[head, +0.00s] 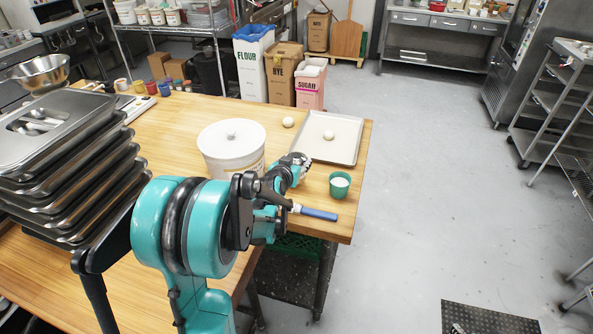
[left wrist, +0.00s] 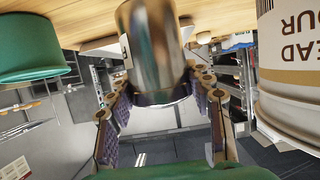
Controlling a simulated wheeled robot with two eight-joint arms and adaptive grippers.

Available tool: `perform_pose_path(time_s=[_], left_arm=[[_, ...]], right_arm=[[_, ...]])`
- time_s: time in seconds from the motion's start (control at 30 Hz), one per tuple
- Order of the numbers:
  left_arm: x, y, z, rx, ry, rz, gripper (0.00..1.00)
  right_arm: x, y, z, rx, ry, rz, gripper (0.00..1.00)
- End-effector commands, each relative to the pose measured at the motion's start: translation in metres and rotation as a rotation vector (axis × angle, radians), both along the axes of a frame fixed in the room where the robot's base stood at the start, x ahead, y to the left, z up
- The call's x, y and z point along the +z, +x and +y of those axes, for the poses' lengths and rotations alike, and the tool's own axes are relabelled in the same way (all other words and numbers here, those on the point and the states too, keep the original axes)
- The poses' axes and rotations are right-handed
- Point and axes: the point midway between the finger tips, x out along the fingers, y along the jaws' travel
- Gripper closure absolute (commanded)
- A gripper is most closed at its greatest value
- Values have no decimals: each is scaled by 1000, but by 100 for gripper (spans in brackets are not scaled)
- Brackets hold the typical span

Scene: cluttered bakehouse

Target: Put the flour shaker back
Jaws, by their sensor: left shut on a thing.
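The flour shaker is a shiny metal cylinder (left wrist: 155,45) between the fingers of my left gripper (left wrist: 162,82) in the left wrist view. The gripper is shut on it. In the head view my left gripper (head: 292,168) is over the right part of the wooden table (head: 185,130), between the white tub and the green cup. My arm and fingers hide most of the shaker there. I cannot tell whether its end touches the table. My right gripper is not in view.
The white lidded tub (head: 228,145) stands close by, its label partly readable in the left wrist view (left wrist: 295,60). A green cup (head: 340,188), a blue-handled tool (head: 318,213) and a dough tray (head: 345,148) are near the table's right edge. Stacked metal pans (head: 70,190) stand left.

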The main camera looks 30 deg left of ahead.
Motion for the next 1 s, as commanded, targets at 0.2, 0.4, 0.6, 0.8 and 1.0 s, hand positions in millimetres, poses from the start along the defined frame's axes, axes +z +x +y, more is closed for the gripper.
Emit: perform_pose_path(time_s=[0.2,0.4,0.6,0.8,1.0], left_arm=[[-26,0,0,0,0,-1,86],[-25,0,0,0,0,0,86],[-27,0,0,0,0,0,29],[-26,0,0,0,0,0,29],[-21,-5,-1,1,0,0,29]], right_arm=[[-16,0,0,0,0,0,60],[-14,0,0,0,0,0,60],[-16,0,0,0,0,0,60],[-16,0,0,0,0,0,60],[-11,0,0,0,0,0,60]])
